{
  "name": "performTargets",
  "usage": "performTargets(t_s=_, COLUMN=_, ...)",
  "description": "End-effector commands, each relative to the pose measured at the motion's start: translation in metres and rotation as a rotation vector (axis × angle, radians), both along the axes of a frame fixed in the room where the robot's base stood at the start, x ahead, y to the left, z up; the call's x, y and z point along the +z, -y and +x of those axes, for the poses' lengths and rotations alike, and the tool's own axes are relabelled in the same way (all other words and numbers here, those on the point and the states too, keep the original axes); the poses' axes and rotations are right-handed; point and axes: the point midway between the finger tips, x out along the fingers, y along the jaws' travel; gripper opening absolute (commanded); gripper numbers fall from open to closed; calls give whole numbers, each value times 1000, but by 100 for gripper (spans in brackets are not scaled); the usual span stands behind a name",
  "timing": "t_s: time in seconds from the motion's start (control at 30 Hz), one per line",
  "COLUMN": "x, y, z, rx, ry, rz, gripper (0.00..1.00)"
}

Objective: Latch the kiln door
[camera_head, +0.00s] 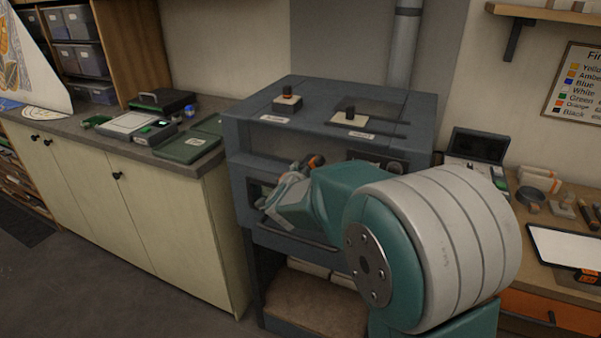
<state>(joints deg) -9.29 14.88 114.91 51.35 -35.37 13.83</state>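The kiln (238,135) is a blue-grey metal box on a stand in the middle, with a flue pipe behind it. Its front is largely hidden behind my teal and white arm. A small window-like patch (256,190) shows at the left of the front, left of my gripper. My gripper (274,203) is at the kiln's front, small and partly hidden by my own wrist. I cannot tell whether its fingers are open or touching anything. An orange and black piece (315,161) shows just above it; I cannot tell what it belongs to. No latch can be made out clearly.
Two dark knobs on pale bases (287,103) (350,115) stand on the kiln top. A cream cabinet (165,225) with a grey counter carries trays and boxes at left. A wooden bench (580,225) with tools and a tablet stands at right. Floor is clear at lower left.

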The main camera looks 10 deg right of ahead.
Motion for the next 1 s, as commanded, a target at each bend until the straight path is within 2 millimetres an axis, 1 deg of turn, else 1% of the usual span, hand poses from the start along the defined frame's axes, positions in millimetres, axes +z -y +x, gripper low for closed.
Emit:
performTargets(t_s=0.03, x=-6, y=-4, z=-1, rx=7, ry=-38, rz=-30, gripper=0)
performTargets(t_s=0.7, x=-9, y=-4, z=-1, rx=11, ry=-386, rz=-508, gripper=0)
performTargets(t_s=1.0, x=-9, y=-3, z=-1, rx=11, ry=-491, rz=-652, gripper=0)
